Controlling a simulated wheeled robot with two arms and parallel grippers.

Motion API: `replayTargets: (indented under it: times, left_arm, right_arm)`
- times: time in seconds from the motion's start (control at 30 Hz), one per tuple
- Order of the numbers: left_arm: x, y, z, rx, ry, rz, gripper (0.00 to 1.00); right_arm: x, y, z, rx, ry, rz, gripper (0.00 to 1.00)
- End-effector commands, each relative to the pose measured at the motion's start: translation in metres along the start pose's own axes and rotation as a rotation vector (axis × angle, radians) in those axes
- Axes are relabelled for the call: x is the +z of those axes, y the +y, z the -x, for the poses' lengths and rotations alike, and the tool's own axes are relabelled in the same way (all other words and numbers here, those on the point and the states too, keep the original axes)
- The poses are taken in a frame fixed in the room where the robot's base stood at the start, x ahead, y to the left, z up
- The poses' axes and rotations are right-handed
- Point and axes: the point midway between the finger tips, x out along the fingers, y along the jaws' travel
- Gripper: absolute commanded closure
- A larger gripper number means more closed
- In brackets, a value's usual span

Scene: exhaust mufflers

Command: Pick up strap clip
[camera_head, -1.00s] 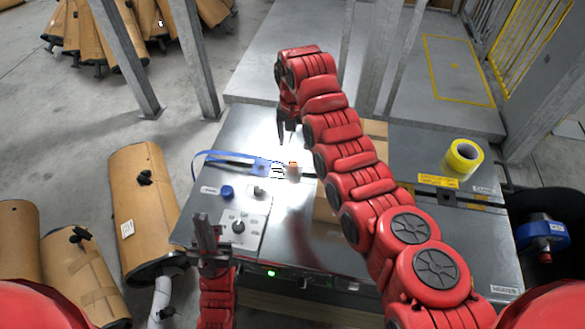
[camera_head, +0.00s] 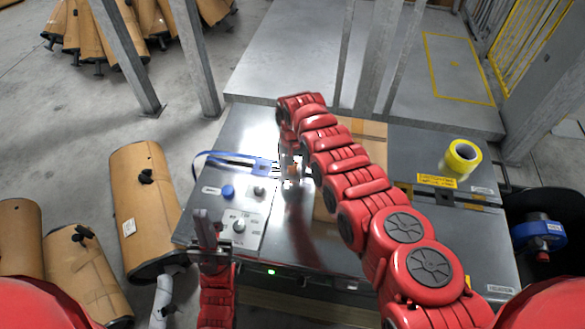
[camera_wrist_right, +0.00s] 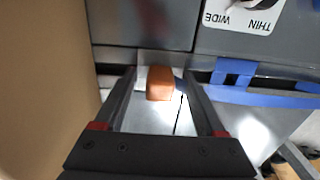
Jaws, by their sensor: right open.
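A small orange block (camera_wrist_right: 160,84), which looks like the strap clip, lies on the metal table top. In the head view the block (camera_head: 294,170) is small and partly hidden by my right gripper (camera_head: 290,160). In the right wrist view my right gripper (camera_wrist_right: 160,74) is open, with one finger on each side of the block and its tips close to it. I see no finger clearly touching it. My left gripper (camera_head: 206,232) is low at the table's front left, away from the block; its finger gap is unclear.
A blue strap (camera_head: 225,156) lies left of the block. A control panel (camera_head: 236,225) with knobs is nearer me. A cardboard box (camera_head: 325,205) stands close on the right. A yellow tape roll (camera_head: 462,158) sits at the far right.

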Motion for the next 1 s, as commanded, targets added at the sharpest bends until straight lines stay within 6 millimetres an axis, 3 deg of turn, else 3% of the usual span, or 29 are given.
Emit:
replayTargets:
  times: [0.17, 0.57, 1.0]
  left_arm:
    - [-0.0001, 0.0000, -0.0003, 0.000, 0.000, 0.000, 1.00]
    - [0.0000, 0.0000, -0.0002, 0.000, 0.000, 0.000, 1.00]
    - [-0.0004, -0.0001, -0.0022, 0.000, 0.000, 0.000, 1.00]
  right_arm:
    - [-0.0005, -0.0003, 0.0009, -0.001, 0.001, 0.000, 0.29]
    - [-0.0006, -0.0002, 0.0012, -0.001, 0.002, 0.000, 1.00]
    - [-0.0015, -0.0005, 0.0074, -0.001, 0.004, 0.001, 1.00]
